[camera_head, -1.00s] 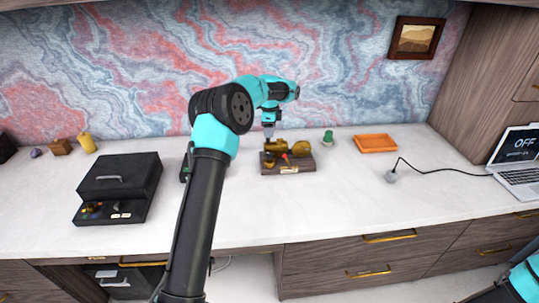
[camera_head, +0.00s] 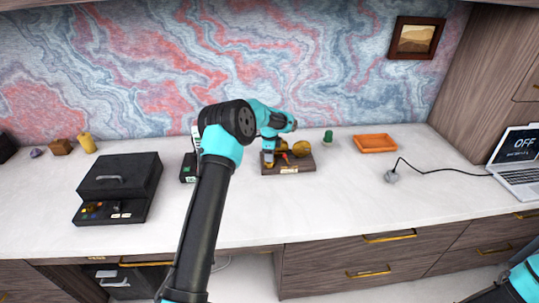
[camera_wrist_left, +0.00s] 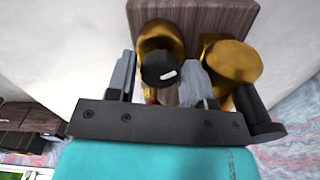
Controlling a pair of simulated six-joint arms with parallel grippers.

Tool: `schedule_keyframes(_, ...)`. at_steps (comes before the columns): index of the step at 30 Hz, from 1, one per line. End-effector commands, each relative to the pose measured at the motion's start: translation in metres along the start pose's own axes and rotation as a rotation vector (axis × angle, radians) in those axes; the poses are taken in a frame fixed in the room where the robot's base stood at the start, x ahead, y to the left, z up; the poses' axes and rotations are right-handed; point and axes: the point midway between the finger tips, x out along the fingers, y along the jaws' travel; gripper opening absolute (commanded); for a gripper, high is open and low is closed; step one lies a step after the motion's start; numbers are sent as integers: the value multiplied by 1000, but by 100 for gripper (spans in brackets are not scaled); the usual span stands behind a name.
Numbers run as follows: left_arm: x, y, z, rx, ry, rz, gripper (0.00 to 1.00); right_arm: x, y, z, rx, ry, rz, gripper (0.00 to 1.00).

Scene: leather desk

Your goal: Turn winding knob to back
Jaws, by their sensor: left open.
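A brass device sits on a dark wooden base (camera_head: 305,168) on the white desktop. In the left wrist view, a black knob with a white mark (camera_wrist_left: 157,69) sits on the end of a brass cylinder (camera_wrist_left: 160,38); I take it as the winding knob. My left gripper (camera_head: 268,165) is over the left part of the device. In the left wrist view its open fingers (camera_wrist_left: 158,80) stand on either side of the knob; I cannot tell whether they touch it. In the head view the gripper hides the knob.
A second brass cylinder (camera_wrist_left: 232,62) is close to the right finger. A cactus (camera_head: 328,137) and an orange tray (camera_head: 375,143) stand to the right. A black box (camera_head: 120,187) stands left. A cable runs to the laptop (camera_head: 518,160). The front desktop is clear.

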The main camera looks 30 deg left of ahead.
Motion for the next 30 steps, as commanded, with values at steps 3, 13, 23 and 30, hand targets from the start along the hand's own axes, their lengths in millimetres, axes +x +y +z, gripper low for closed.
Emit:
schedule_keyframes(3, 0, 0, 0, 0, 0, 0, 48, 0, 0, 0, 0, 0, 0, 43)
schedule_keyframes(13, 0, 0, 0, 0, 0, 0, 21, 0, 0, 0, 0, 0, 0, 43)
schedule_keyframes(23, 0, 0, 0, -18, 0, 0, 13, 0, 0, 0, 0, 0, 0, 43)
schedule_keyframes(30, -1, 0, 0, -110, -1, 0, 13, 0, 0, 0, 0, 0, 0, 43)
